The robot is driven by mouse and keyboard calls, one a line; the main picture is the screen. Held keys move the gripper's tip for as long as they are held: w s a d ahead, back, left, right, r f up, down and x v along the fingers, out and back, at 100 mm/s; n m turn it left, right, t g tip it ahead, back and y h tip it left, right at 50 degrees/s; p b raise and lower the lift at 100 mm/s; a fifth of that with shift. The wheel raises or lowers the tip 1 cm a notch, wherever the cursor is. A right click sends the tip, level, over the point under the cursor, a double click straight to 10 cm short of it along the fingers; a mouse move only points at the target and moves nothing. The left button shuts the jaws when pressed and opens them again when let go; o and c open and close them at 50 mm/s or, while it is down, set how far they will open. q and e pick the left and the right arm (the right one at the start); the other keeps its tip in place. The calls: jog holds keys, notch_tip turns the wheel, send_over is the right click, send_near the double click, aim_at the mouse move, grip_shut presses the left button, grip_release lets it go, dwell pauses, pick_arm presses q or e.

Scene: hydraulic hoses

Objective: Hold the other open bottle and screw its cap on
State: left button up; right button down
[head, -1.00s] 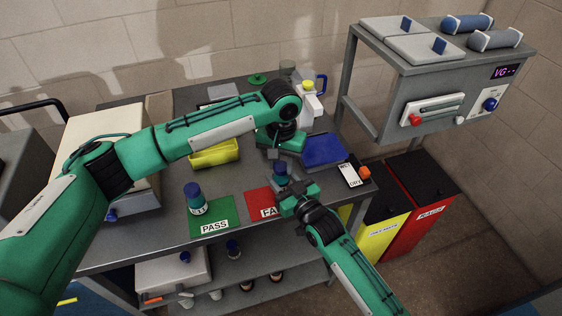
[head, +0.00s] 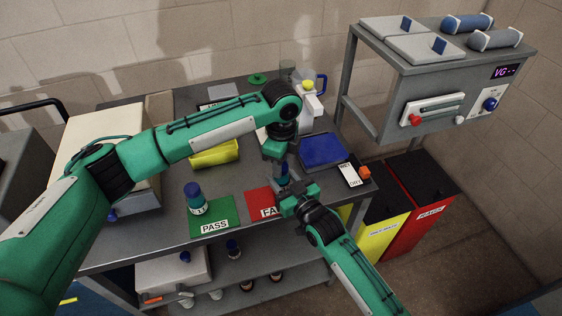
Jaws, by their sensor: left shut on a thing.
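A bottle with a blue top (head: 281,174) stands upright by the red FAIL mat (head: 258,199), partly hidden by both grippers. My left gripper (head: 279,160) points down over it and is shut on its blue cap; the fingertips are small and partly hidden. My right gripper (head: 290,193) is at the lower part of this bottle, at its near side. Whether its fingers are closed on the bottle is too small to tell. Another bottle with a blue cap (head: 194,198) stands upright on the green PASS mat (head: 214,221).
A WET/DRY box (head: 351,175) stands at the table's right edge. A white bottle with a yellow top (head: 310,98) is at the back. Yellow and red waste bins (head: 420,212) stand right of the table.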

pick_arm(q)
jog(key=m, duration=0.3)
jog(key=o, duration=1.2)
jog(key=shift+c, duration=0.2)
notch_tip(320, 180, up, 12)
pick_arm(e)
jog(key=c, duration=0.7)
grip_release()
jog(key=shift+c, duration=0.2)
jog(key=shift+s, duration=0.1)
